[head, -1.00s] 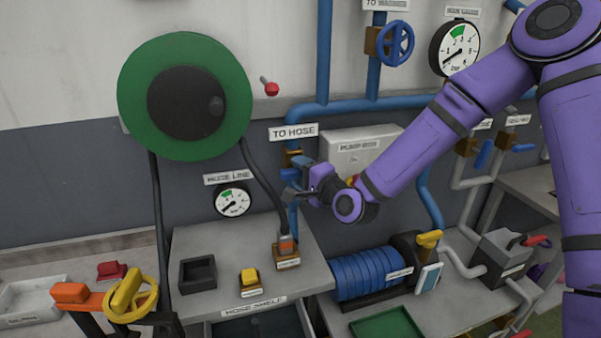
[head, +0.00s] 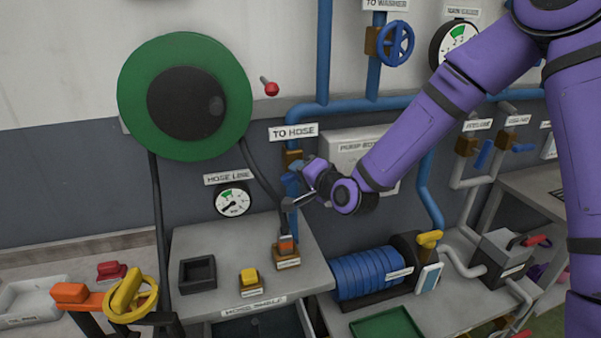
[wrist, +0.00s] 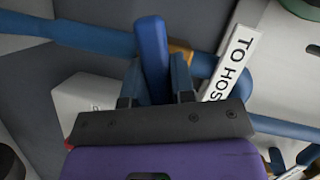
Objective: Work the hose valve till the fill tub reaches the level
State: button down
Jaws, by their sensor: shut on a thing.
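The hose valve sits on the blue pipe under the TO HOSE sign (head: 293,132), with a brass body (head: 293,158) and a blue lever (wrist: 151,52). My gripper (wrist: 156,82) is shut on the blue lever, one finger on each side of it in the wrist view. In the head view my gripper (head: 303,179) is at the valve, partly hiding the lever. The hose line gauge (head: 233,202) has its needle toward the lower left, outside the green band. I cannot tell the fill tub or its level for sure.
The hose shelf (head: 215,245) below holds a black open box, a yellow block and an orange-topped hose fitting (head: 287,246). A green hose reel (head: 235,75) is on the wall to the left. A blue ribbed pump (head: 365,276) stands at the lower right.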

jog(key=c, duration=1)
grip_release()
jog(key=shift+o, duration=0.2)
jog(key=shift+s, duration=0.1)
jog(key=v, duration=1)
jog(key=shift+s+d, duration=0.2)
jog(key=shift+s, duration=0.05)
